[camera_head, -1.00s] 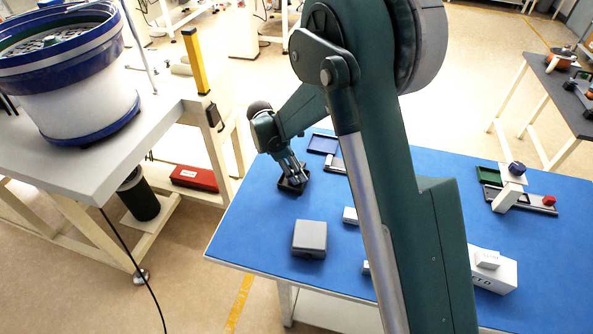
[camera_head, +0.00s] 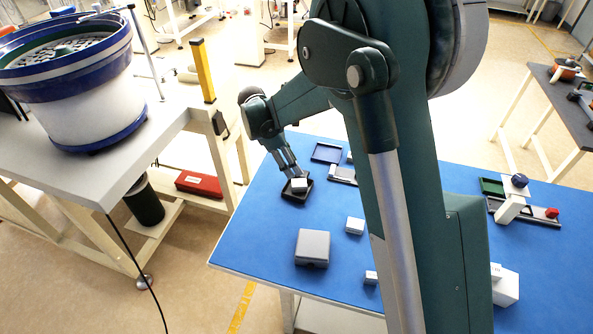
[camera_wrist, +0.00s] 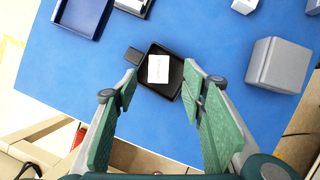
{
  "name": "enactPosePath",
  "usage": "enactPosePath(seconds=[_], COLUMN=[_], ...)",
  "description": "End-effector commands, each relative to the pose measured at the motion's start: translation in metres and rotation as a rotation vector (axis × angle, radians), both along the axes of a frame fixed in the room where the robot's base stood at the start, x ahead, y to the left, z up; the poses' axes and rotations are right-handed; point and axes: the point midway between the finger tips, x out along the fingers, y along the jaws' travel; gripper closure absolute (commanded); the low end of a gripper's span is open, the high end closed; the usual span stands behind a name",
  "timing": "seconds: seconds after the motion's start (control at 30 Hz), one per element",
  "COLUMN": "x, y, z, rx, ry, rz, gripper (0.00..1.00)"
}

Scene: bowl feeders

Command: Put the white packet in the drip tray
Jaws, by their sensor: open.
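The white packet (camera_wrist: 158,69) lies inside the small black drip tray (camera_wrist: 172,88) on the blue table. In the head view the packet (camera_head: 299,186) shows pale in the tray (camera_head: 297,196), near the table's left side. My gripper (camera_wrist: 162,88) is open, its green finger pads spread wide on either side of the tray in the wrist view. In the head view my gripper (camera_head: 292,174) is just behind and above the packet. The wrist view shows nothing between the fingers touching the packet.
A grey box (camera_head: 312,247) stands in front of the tray. A blue shallow tray (camera_head: 327,152) lies behind it. Small white boxes (camera_head: 354,225) are to the right. A fixture with a red knob (camera_head: 552,212) is at the far right. Blue table (camera_head: 262,225) around the tray is mostly clear.

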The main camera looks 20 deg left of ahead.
Motion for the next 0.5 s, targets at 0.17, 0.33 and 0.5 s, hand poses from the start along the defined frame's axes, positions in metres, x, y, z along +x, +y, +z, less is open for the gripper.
enactPosePath(seconds=[0.17, 0.33, 0.5], x=[-0.004, -0.005, -0.006], y=[0.008, 0.011, 0.012], z=[0.021, 0.029, 0.032], rx=[0.0, 0.0, 0.0], ry=[0.0, 0.0, 0.0], rz=[0.001, 0.0, 0.0], gripper=[0.59, 0.59, 0.59])
